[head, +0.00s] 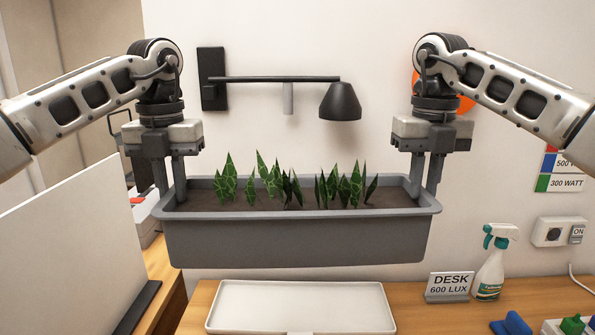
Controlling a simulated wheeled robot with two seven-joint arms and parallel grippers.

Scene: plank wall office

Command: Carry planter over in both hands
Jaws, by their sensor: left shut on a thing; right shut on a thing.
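The planter (295,243) is a long grey trough with dark soil and several spiky green plants standing in it. It hangs level in the air, in front of the wall and above the desk. My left gripper (171,192) is shut on the planter's left end, its fingers reaching down at the rim. My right gripper (425,190) is shut on the planter's right end in the same way. Where the fingertips meet the walls is partly hidden by the rim. A white tray (230,291) lies on the desk, lower than the planter.
The wooden desk (425,318) carries a "DESK 600 LUX" sign (448,287), a spray bottle (490,265) and blue and green items at right. A black wall lamp (340,102) is behind the planter. A pale panel (75,255) stands at left.

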